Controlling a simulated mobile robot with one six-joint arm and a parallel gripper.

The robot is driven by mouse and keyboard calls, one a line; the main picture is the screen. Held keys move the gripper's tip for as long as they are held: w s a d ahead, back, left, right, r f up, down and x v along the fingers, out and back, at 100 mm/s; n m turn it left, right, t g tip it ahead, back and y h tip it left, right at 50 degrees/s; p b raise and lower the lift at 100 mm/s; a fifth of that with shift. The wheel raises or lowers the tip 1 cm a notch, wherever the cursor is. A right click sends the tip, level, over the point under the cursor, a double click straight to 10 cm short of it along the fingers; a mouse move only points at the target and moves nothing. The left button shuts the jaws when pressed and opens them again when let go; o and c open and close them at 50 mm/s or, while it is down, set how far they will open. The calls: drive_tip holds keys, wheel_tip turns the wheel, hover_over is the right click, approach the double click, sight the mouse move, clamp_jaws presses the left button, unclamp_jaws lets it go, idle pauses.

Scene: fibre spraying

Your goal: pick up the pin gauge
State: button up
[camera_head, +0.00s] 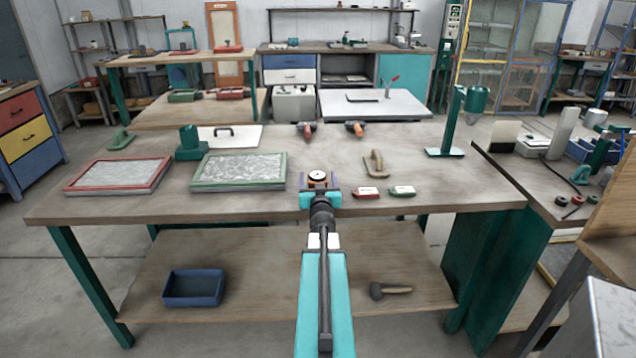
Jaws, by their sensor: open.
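A small round dial with a pale face and an orange-brown rim, which looks like the pin gauge (317,176), stands near the front edge of the main workbench (240,206). My gripper (319,188) reaches over the bench's front edge, right at the gauge. Its jaws are open, and the gauge shows just beyond or between them. I cannot tell whether they touch it. The gauge's lower part is hidden by my gripper.
Left of the gauge lie a green-framed panel (238,171) and a red-framed panel (118,175). A green stand (445,151) rises farther right.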

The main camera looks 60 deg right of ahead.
idle(0.3)
drive_tip(key=c, duration=1.3)
drive_tip(key=shift+r, duration=0.15)
